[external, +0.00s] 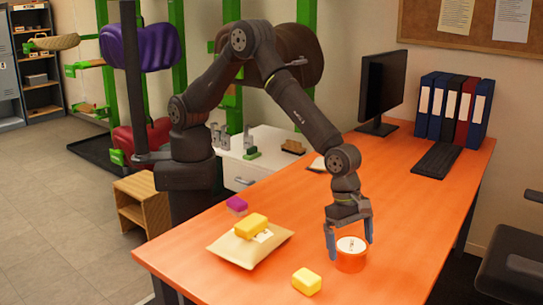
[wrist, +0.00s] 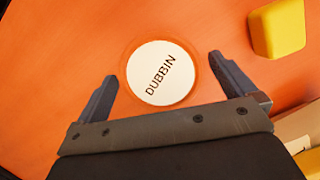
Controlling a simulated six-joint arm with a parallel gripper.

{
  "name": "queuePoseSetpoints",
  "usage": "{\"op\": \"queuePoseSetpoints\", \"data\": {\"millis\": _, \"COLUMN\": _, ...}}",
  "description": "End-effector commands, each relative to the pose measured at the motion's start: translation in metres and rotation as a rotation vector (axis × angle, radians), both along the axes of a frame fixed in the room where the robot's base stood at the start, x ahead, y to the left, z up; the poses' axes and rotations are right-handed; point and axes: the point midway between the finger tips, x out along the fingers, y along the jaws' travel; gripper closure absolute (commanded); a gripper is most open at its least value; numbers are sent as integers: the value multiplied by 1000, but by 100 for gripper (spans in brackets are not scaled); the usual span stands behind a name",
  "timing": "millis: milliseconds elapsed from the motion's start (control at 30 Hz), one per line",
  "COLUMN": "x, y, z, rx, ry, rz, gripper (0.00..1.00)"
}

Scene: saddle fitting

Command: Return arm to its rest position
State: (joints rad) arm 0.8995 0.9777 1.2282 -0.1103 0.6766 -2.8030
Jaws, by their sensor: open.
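My gripper (external: 348,238) is low over the orange desk (external: 400,190) at the end of my bent arm. Its two blue-grey fingers are spread apart. An orange tin with a white lid (external: 350,254) stands on the desk between or just beyond the fingertips. In the wrist view the lid reads "DUBBIN" (wrist: 160,73), and it lies between the open fingers (wrist: 162,84) with a gap visible on both sides. The tin looks upright on the desk.
A yellow block (external: 307,281) lies left of the tin. A padded envelope (external: 245,247) carries another yellow block (external: 251,225); a magenta block (external: 237,204) is behind it. A monitor (external: 382,90), keyboard (external: 438,158) and binders (external: 455,108) stand at the back. The desk's right front is clear.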

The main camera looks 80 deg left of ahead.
Motion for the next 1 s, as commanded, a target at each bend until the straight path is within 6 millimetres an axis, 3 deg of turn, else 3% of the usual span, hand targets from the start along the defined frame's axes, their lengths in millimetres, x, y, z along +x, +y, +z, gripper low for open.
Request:
{"op": "queuePoseSetpoints", "data": {"millis": 233, "x": 3, "y": -8, "z": -36, "rx": 1, "ry": 2, "rz": 0, "gripper": 0}}
{"op": "queuePoseSetpoints", "data": {"millis": 300, "x": 4, "y": -9, "z": -22, "rx": -2, "ry": -2, "rz": 0, "gripper": 0}}
{"op": "queuePoseSetpoints", "data": {"millis": 433, "x": 3, "y": -8, "z": -14, "rx": -1, "ry": 0, "rz": 0, "gripper": 0}}
{"op": "queuePoseSetpoints", "data": {"millis": 1000, "x": 3, "y": -8, "z": -11, "rx": 0, "ry": 0, "rz": 0, "gripper": 0}}
